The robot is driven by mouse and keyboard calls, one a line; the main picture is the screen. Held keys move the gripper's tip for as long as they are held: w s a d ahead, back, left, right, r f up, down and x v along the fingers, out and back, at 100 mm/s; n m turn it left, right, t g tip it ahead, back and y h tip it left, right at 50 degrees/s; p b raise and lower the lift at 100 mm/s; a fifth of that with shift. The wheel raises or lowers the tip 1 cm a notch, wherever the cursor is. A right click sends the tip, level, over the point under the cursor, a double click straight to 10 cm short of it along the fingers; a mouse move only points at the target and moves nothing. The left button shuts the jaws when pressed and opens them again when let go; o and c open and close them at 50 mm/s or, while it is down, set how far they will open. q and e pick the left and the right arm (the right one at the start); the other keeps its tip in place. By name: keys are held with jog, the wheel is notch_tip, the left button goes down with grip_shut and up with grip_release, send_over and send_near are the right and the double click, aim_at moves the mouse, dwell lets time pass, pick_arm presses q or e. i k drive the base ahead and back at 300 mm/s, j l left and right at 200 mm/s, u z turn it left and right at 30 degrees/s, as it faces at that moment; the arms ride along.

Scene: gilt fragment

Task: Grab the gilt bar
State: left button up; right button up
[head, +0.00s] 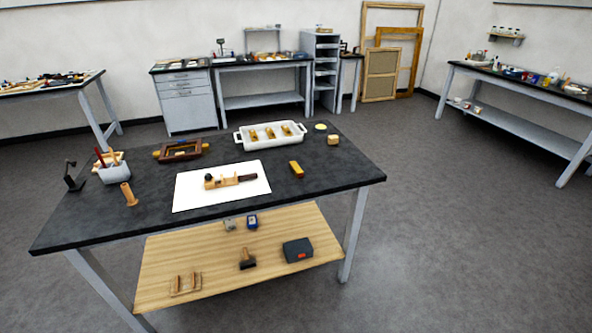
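A small gold-yellow bar with a reddish-brown near side (296,168) lies on the black-topped table (330,178), just right of a white sheet (192,192). It looks like the gilt bar. Several other gold-coloured pieces (270,132) lie in a white tray (240,142) at the back of the table. A short, blocky golden-tan piece (334,140) sits to the right of the tray. Neither of my grippers shows in the head view.
A wooden tool (218,183) lies on the sheet. A brown frame (183,148), a white cup with tools (112,172) and a wooden cylinder (129,194) stand left. The lower shelf (215,270) holds several items. Open floor lies right of the table.

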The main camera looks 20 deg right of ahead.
aim_at(295, 166)
jog(key=i+l+u, duration=0.15)
jog(key=l+u, duration=0.25)
jog(key=l, duration=0.7)
jog(key=l+u, duration=0.45)
jog(key=l, duration=0.65)
